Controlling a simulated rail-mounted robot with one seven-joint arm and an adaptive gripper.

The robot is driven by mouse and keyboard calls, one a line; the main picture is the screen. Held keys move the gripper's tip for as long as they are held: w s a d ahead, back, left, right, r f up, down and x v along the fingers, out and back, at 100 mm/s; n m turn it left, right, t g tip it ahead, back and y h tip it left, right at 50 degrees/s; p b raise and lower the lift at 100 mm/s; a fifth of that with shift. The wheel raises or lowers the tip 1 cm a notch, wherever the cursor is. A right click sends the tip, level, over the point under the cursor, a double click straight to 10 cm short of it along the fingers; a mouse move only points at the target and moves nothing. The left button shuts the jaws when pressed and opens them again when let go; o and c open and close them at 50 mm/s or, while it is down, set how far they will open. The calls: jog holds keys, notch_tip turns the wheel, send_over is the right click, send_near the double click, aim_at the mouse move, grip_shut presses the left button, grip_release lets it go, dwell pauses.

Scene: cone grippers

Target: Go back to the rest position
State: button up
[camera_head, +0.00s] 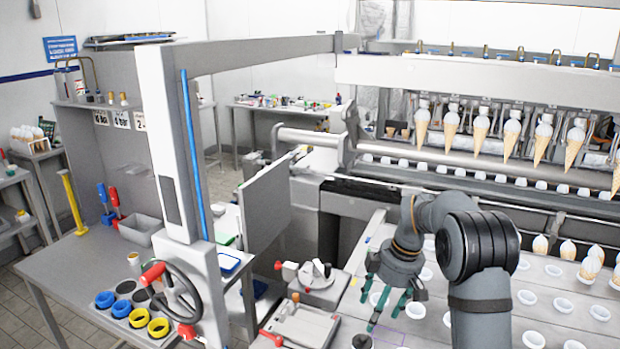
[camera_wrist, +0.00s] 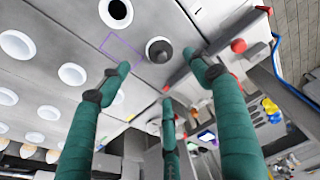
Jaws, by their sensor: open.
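My gripper (camera_head: 390,303) hangs at the end of my dark arm in the head view, above the left part of the plate with white cup holes (camera_head: 448,338). Its green fingers point down and are spread apart. In the wrist view the gripper (camera_wrist: 160,88) shows its green fingers wide apart with nothing between them. A dark round knob (camera_wrist: 159,50) on a pale ring lies beyond the fingertips, and a thin purple square outline (camera_wrist: 121,47) is marked on the plate beside it.
Ice cream cones (camera_head: 480,130) hang in a row from the machine at the back. A few cones (camera_head: 568,250) stand in the plate at the right. Red-handled clamps (camera_head: 300,325) sit left of my gripper. A handwheel (camera_head: 170,292) and a grey post (camera_head: 172,140) stand further left.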

aim_at(365, 337)
jog(key=x, duration=1)
jog(key=shift+f, duration=0.4)
notch_tip(365, 337, up, 2)
jog(key=shift+w+r+p, duration=0.1)
jog(key=shift+w+p, duration=0.05)
jog(key=shift+p, duration=0.9)
jog(key=shift+p+v, duration=0.9)
jog(key=shift+a+r, duration=0.1)
jog(key=shift+a, duration=0.05)
